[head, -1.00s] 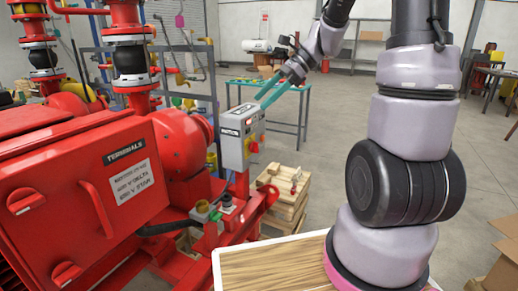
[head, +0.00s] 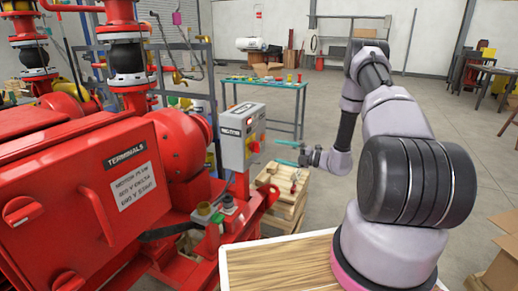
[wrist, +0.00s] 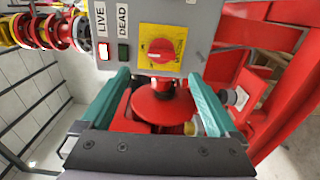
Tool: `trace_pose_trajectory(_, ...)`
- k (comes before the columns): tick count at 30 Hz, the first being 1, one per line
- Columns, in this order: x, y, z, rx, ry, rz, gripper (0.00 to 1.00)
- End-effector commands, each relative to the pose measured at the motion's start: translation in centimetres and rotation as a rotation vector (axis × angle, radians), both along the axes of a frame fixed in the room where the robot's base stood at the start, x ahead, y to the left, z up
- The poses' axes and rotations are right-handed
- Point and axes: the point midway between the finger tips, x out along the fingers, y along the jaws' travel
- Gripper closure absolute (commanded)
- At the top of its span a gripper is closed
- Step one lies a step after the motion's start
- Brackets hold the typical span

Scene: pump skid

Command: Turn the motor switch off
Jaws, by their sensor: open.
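The motor switch is a red knob (wrist: 161,51) on a yellow plate in the wrist view. It is on the grey switch box (head: 238,137), where its yellow and red show on the right face in the head view. Two lamps sit beside it under LIVE and DEAD labels: the LIVE lamp (wrist: 103,51) looks bright, the DEAD lamp (wrist: 123,53) dark green. My gripper (head: 279,153) is open and empty, right of the box and apart from it. In the wrist view its teal fingers (wrist: 158,82) are spread either side of the knob's line, pointing toward the box.
The red pump skid (head: 80,190) with its terminals cover fills the left. A wooden pallet stack (head: 285,190) stands below my gripper. A teal-legged table (head: 265,85) with small items is behind. Open floor lies to the right.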

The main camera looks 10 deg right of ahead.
Motion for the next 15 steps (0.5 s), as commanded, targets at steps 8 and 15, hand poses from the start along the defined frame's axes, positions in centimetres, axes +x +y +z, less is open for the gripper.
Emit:
trace_pose_trajectory(8,1.7,2.4,-0.3,0.012,0.008,-0.006,0.05)
trace_pose_trajectory(15,4.4,6.1,-0.3,0.011,0.008,-0.006,0.05)
